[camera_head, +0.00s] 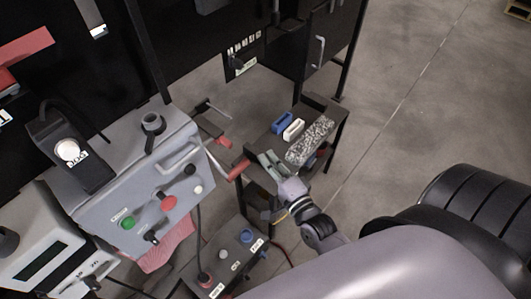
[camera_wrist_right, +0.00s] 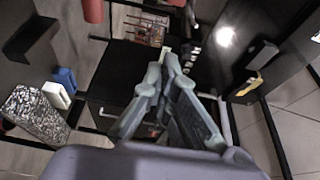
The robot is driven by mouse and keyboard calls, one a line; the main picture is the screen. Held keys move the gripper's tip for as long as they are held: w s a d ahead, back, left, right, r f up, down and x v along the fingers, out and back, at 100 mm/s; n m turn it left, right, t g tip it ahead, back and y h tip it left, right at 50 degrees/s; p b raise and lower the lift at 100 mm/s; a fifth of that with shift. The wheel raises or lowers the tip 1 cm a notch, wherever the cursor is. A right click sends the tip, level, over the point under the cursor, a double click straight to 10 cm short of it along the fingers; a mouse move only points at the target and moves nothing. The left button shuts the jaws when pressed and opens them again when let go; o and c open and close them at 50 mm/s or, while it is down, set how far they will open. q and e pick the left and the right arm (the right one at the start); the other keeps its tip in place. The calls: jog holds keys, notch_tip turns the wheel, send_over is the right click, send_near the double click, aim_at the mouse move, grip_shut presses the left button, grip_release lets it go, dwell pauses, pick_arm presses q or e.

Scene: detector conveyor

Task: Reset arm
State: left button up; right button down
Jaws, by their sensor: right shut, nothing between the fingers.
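My right gripper (camera_head: 272,162) reaches in from the lower right in the head view, beside the small dark stand that bears a speckled block. In the right wrist view the right gripper (camera_wrist_right: 167,62) is shut, with its fingertips together and nothing between them. My left gripper is not in view.
A dark stand (camera_head: 332,107) holds a blue block (camera_head: 283,123), a white block (camera_head: 293,129) and a speckled grey block (camera_head: 310,142). A grey control panel (camera_head: 110,205) with green and red buttons stands left. A red-handled lever (camera_head: 238,170) is close to the gripper.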

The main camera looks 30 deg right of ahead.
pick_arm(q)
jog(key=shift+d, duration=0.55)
pick_arm(e)
jog(key=shift+d, duration=0.1)
jog(key=s+a+f+n+g, duration=0.1)
jog(key=s+f+n+g, duration=0.25)
jog(key=f, duration=0.65)
jog(key=s+a+f+n+g+y, duration=0.1)
jog(key=s+f+n+g, duration=0.2)
jog(key=f, duration=0.7)
jog(key=s+a+f+n+g, duration=0.15)
jog(key=s+f+n, duration=0.25)
jog(key=f, duration=0.6)
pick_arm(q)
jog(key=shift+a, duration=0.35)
pick_arm(e)
jog(key=s+d+f+n+g, duration=0.1)
jog(key=s+f+n+g, duration=0.3)
jog(key=s+f, duration=0.4)
jog(key=s+d+f+n+g+h, duration=0.1)
jog(key=s+f+n+g, duration=0.4)
jog(key=s, duration=1.2)
notch_tip(320, 180, down, 3)
jog(key=shift+d+r+n, duration=0.1)
jog(key=shift+d+n, duration=0.3)
jog(key=shift+n, duration=0.15)
jog(key=shift+w, duration=0.1)
